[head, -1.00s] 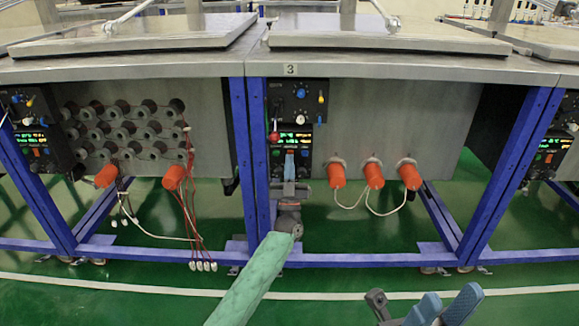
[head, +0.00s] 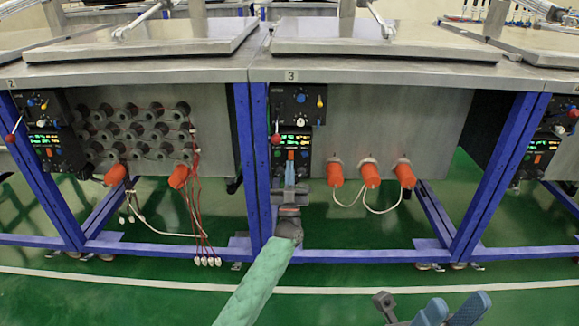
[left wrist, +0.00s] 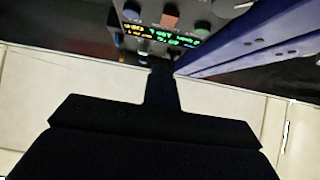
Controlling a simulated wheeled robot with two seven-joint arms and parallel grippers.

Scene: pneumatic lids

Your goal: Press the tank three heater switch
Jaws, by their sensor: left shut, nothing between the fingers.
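The tank with the label 3 (head: 291,76) has a black control panel (head: 303,106) on its left front, with knobs above a green lit display (head: 295,141). My left gripper (head: 290,158) is shut and empty, its blue tip in front of the panel's lower part, just below the display. In the left wrist view its dark tip (left wrist: 162,68) lies below the lit display (left wrist: 160,37) and an orange-red switch (left wrist: 169,18). Which control is the heater switch, and whether the tip touches it, I cannot tell. My right gripper (head: 440,308) is open and empty at the bottom right.
A blue frame post (head: 263,160) stands close to the left. Orange cylinders (head: 370,174) with white cables hang to the right. The green floor (head: 400,305) in front is clear.

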